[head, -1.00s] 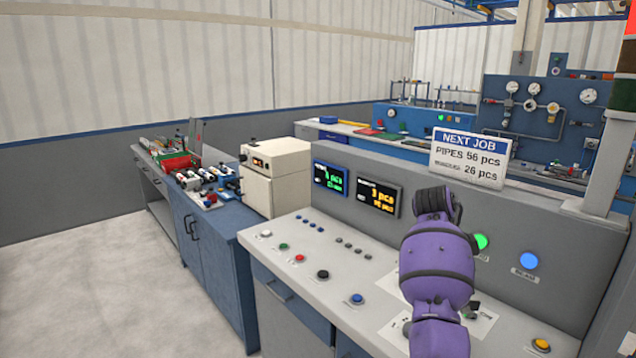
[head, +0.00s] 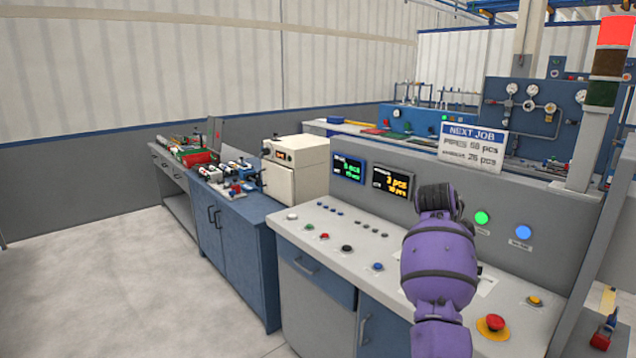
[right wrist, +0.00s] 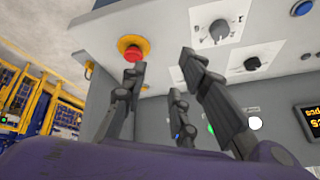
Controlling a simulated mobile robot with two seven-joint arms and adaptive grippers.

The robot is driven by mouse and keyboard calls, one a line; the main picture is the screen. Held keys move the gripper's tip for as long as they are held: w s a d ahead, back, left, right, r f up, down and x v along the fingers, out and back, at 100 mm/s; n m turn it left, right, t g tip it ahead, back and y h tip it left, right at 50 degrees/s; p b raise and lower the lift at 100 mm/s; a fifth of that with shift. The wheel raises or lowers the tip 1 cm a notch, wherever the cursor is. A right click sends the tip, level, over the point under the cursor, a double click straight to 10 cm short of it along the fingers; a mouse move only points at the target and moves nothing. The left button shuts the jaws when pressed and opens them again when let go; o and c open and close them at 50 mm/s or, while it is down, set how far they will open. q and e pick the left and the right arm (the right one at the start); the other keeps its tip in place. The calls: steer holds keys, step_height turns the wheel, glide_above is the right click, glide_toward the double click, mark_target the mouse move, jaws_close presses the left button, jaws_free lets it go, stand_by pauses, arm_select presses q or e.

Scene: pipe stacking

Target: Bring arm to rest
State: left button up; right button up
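My right arm (head: 440,265), purple with dark bands, rises from the bottom of the head view in front of the control desk (head: 420,237). A red mushroom button on a yellow base (right wrist: 132,48) shows beyond the fingers; I cannot tell the exact gap. The same red button (head: 494,322) sits at the desk's right front in the head view. My left arm and gripper are out of view.
The desk carries several buttons and two displays (head: 372,178), with a NEXT JOB sign (head: 472,147) above. A cream box (head: 297,170) and a blue cabinet (head: 235,250) stand left of it. A signal tower (head: 603,90) rises at right. The floor (head: 110,285) at left is clear.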

steer(key=w+n+t, duration=0.6)
steer(key=w+n, duration=0.1)
steer(key=s+a+f+n+t+y, duration=0.2)
steer(key=s+a+f+n, duration=0.3)
steer(key=s+f, duration=0.35)
steer(key=s+a+f+n+t+y, duration=0.25)
steer(key=s+a+f+n, duration=0.2)
steer(key=s+f, duration=0.4)
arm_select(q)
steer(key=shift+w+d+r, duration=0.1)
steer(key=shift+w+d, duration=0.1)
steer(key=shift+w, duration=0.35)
arm_select(e)
steer(key=s+a+f+g, duration=0.1)
steer(key=s+f, duration=0.5)
steer(key=s, duration=0.4)
steer(key=s+a+f+g, duration=0.1)
steer(key=s+f+g, duration=0.1)
steer(key=s+f, duration=0.5)
steer(key=s+a+f+g, duration=0.1)
steer(key=s+f, duration=0.5)
steer(key=s, duration=0.9)
steer(key=shift+a+f+y, duration=0.2)
steer(key=shift+a+y, duration=0.2)
steer(key=shift+y, duration=0.05)
steer(key=shift+m, duration=0.25)
